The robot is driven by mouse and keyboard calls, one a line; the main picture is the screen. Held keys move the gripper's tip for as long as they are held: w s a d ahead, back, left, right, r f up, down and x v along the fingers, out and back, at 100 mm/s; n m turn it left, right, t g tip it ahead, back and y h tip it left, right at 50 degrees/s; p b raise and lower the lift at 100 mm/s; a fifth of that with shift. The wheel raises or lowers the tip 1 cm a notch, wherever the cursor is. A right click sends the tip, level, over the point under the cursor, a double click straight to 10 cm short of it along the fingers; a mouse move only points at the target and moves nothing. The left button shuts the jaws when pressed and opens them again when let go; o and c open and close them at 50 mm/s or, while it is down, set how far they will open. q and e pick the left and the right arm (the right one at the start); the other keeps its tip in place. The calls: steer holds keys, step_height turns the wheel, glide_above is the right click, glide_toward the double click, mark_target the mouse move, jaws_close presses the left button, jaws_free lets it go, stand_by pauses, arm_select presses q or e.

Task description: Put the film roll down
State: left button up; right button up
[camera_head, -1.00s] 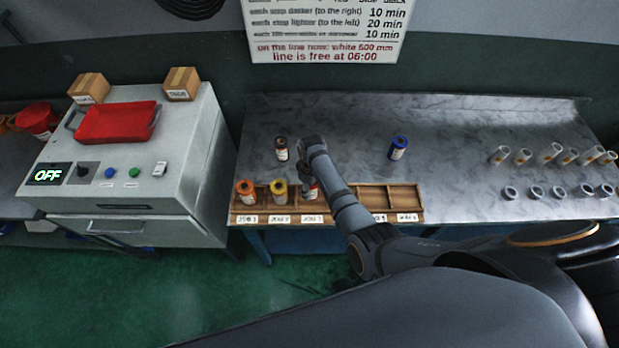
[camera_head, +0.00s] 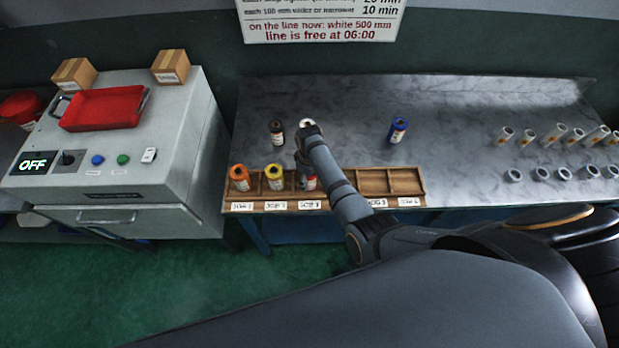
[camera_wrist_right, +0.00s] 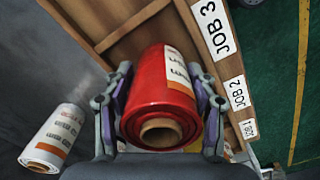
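The red film roll (camera_head: 311,183) is at the JOB 3 compartment of the wooden rack (camera_head: 347,203), upright, its lower part hidden. My right gripper (camera_head: 307,172) is over it from above. In the right wrist view the fingers of the gripper (camera_wrist_right: 162,95) are on both sides of the red roll (camera_wrist_right: 162,85), with the pads against it. Whether its base touches the compartment floor cannot be told. An orange roll (camera_head: 239,178) stands in JOB 1 and a yellow roll (camera_head: 274,177) in JOB 2. My left gripper is not in view.
A dark roll (camera_head: 276,132), a partly hidden white roll (camera_head: 307,123) and a blue roll (camera_head: 397,130) stand behind the rack. The white roll (camera_wrist_right: 52,138) is close to the left finger in the wrist view. The rack's right compartments look empty. A grey machine (camera_head: 160,150) stands left.

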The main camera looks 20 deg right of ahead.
steer(key=shift+o, duration=1.2)
steer(key=shift+w, duration=0.1)
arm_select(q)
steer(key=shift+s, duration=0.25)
arm_select(e)
steer(key=shift+r, duration=0.1)
step_height(320, 180, up, 7)
steer(key=p, duration=0.6)
steer(key=shift+f, duration=0.2)
step_height(320, 180, up, 6)
steer(key=shift+f+b, duration=0.2)
steer(key=shift+b, duration=0.2)
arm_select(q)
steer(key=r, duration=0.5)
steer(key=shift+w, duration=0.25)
